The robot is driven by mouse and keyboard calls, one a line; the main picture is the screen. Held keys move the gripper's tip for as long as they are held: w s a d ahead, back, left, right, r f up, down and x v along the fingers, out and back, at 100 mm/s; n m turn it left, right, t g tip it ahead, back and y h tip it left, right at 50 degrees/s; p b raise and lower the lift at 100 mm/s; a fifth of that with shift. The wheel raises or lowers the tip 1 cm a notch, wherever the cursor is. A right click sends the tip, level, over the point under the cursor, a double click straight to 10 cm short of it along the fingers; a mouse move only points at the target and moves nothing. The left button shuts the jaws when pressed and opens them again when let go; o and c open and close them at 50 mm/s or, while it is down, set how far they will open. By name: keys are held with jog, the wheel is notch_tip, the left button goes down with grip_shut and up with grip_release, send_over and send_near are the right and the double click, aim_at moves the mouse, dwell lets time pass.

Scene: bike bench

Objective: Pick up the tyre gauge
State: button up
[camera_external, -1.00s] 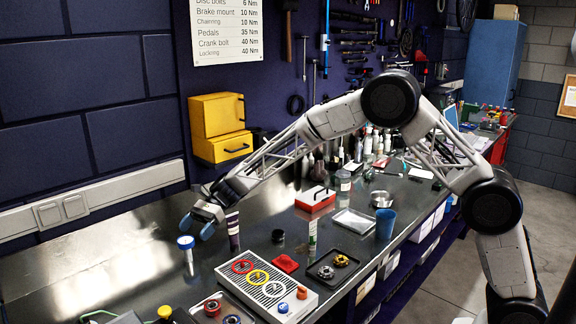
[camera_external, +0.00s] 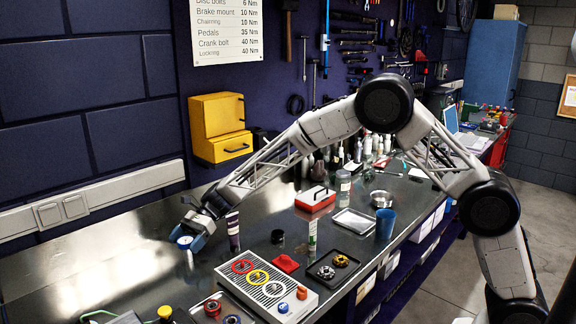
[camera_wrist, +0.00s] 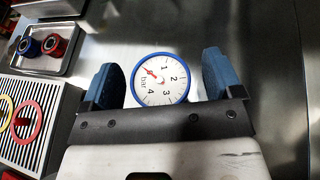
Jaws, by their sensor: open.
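The tyre gauge (camera_wrist: 160,80) has a round white dial with a blue rim, a red needle and the word "bar". In the external view the gauge (camera_external: 185,241) stands upright on the bench at the left, partly covered by my fingers. My gripper (camera_wrist: 165,82) is open, with one blue finger on each side of the dial. Small gaps show between the fingers and the rim in the wrist view. In the external view my gripper (camera_external: 190,236) is at the height of the dial. The gauge's lower part is hidden in the wrist view.
A dark tube (camera_external: 233,230) stands just right of my gripper. A grey ribbed tray (camera_external: 258,305) with coloured rings lies in front, and a dark tray (camera_external: 322,281) with small parts is further right. The bench (camera_external: 110,265) left of the gauge is clear.

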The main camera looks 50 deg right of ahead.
jog(key=c, duration=1)
jog(key=shift+r, duration=0.2)
jog(key=shift+c, duration=0.2)
jog(key=shift+r, duration=0.5)
jog(key=s+a, duration=0.1)
jog(key=a, duration=0.3)
jog(key=s+a, duration=0.1)
jog(key=a, duration=0.3)
jog(key=s+a, duration=0.1)
jog(key=a, duration=0.4)
jog(key=shift+r, duration=0.2)
notch_tip(320, 180, up, 13)
jog(key=shift+d+r, duration=0.15)
jog(key=shift+d, duration=0.05)
